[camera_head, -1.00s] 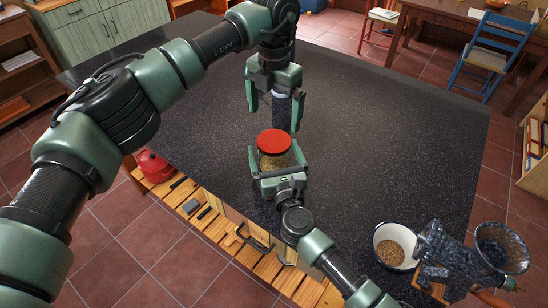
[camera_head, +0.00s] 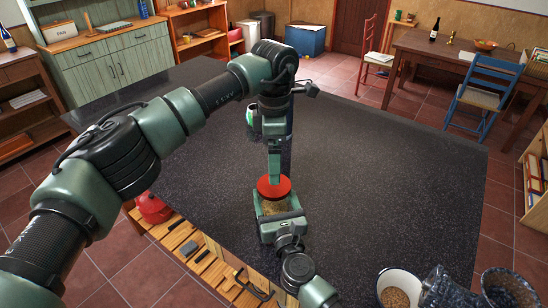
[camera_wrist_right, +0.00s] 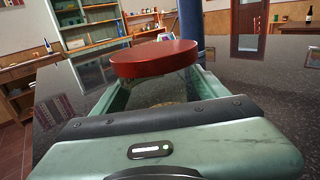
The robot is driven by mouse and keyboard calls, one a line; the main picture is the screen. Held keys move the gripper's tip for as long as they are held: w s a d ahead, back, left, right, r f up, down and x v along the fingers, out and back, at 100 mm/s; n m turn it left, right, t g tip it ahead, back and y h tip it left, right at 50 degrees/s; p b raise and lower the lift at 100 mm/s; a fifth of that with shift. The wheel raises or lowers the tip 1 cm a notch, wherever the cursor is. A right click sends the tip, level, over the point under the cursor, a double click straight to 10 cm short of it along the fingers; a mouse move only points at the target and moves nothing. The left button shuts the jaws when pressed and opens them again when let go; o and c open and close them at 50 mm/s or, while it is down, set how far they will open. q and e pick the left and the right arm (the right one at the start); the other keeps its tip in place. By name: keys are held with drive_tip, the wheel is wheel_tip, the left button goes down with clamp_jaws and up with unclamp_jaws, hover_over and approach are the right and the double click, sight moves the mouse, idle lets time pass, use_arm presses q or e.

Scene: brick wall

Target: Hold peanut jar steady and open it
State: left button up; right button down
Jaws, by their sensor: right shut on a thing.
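The peanut jar (camera_head: 275,207) stands on the dark countertop, with tan contents and a red lid (camera_head: 272,188) on top. My right gripper (camera_head: 277,212) comes from the near side, its two fingers on either side of the jar body, shut on it. In the right wrist view the lid (camera_wrist_right: 153,59) sits above the fingers, and the jar body is mostly hidden. My left gripper (camera_head: 274,168) points straight down at the lid from above. One finger shows edge-on at the lid; the other is hidden, so its opening and contact cannot be told.
A small dark, white and green object (camera_head: 252,117) stands behind my left gripper. A white bowl of peanuts (camera_head: 399,286) and a dark grinder-like device (camera_head: 445,289) are at the near right. The countertop (camera_head: 390,170) right of the jar is clear.

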sight(274, 187)
use_arm(q)
drive_tip(key=m, duration=0.6)
drive_tip(key=shift+m, duration=0.4)
drive_tip(key=m, duration=0.4)
drive_tip(key=shift+m, duration=0.4)
drive_tip(key=shift+f, duration=4)
drive_tip(key=c, duration=1.5)
drive_tip(key=shift+o, duration=0.2)
